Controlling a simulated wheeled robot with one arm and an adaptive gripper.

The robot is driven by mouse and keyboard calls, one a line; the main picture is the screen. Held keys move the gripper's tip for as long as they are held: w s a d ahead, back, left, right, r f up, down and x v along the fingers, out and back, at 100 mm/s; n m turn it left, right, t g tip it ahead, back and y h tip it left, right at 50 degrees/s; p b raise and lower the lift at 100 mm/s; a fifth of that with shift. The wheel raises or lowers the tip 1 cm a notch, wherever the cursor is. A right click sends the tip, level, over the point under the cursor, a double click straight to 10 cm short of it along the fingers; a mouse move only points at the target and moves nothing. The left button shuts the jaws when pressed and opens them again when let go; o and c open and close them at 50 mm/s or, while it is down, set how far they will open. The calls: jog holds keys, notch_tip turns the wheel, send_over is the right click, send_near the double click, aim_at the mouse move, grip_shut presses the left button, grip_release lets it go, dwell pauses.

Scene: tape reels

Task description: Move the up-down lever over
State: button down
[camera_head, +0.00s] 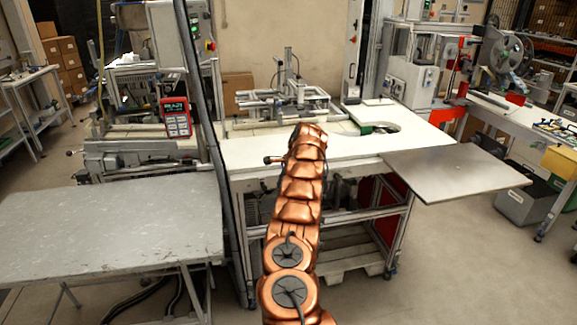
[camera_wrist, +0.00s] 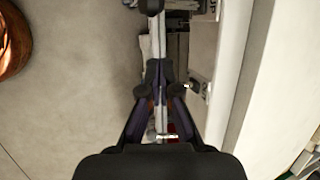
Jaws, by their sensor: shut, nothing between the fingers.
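My gripper (camera_wrist: 161,74) shows in the wrist view with its two dark fingers together and nothing held between them. It points down beside the edge of a white worktable (camera_wrist: 285,75). A small pale metal stub (camera_wrist: 188,86) sits just right of the fingertips, by a plate on the table's side. I cannot tell whether it is the up-down lever or whether the fingers touch it. A short metal bar (camera_wrist: 167,136) shows between the finger links. In the head view my copper arm reaches to the front of the white worktable (camera_head: 245,153), and the gripper is not clearly visible.
A grey metal table (camera_head: 110,222) stands at the left front. A flat metal shelf (camera_head: 455,172) juts from the worktable's right. A fixture (camera_head: 290,100) stands at the back of the worktable. A dark vertical post (camera_head: 205,120) rises left of my arm. Open floor lies at right front.

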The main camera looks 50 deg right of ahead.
notch_tip(320, 180, up, 8)
jog(key=s+d+p, duration=0.1)
jog(key=p, duration=0.3)
jog(key=shift+s+d+f, duration=0.2)
jog(key=shift+d, duration=0.2)
dwell(0.6)
